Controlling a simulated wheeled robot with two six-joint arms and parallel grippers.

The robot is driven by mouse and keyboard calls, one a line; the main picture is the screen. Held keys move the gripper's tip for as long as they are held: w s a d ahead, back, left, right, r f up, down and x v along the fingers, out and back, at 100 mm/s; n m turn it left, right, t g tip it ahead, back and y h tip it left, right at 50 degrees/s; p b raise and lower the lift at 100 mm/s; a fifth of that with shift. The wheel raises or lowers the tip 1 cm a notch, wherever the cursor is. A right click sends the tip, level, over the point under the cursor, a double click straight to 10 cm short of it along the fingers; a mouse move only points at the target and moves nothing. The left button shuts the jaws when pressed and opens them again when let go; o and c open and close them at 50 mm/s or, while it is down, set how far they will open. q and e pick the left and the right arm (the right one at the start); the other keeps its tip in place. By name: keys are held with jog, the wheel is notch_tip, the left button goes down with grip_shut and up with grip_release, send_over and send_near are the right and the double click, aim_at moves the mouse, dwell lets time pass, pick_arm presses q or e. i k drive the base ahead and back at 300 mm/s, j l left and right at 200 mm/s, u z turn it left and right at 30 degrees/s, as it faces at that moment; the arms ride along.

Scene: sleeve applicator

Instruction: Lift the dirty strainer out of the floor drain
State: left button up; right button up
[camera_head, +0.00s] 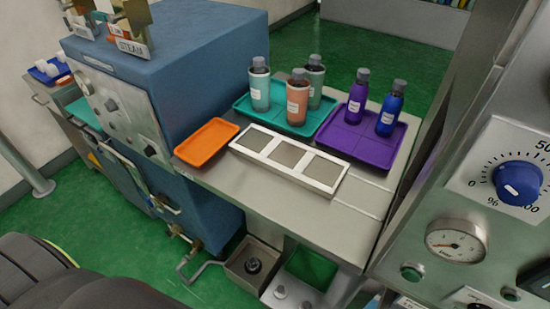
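A square metal box (236,268) like a floor drain sits low by the blue machine. A dark round part (253,266) lies inside it and may be the dirty strainer; it is too small to be sure. A bent pipe from the machine ends near the box's left edge. Neither of my grippers is in view. I see nothing touching the dark part.
The steel table (255,195) overhangs behind the drain. It bears an orange tray (207,142), a white three-part holder (288,160), a teal tray (242,105) and a purple tray (340,140) with bottles. A gauge panel (480,200) stands right.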

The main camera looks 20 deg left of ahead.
aim_at(253, 265)
jog(key=k+u, duration=0.15)
jog(key=u, duration=0.2)
jog(key=k+j+u, duration=0.1)
jog(key=u, duration=0.25)
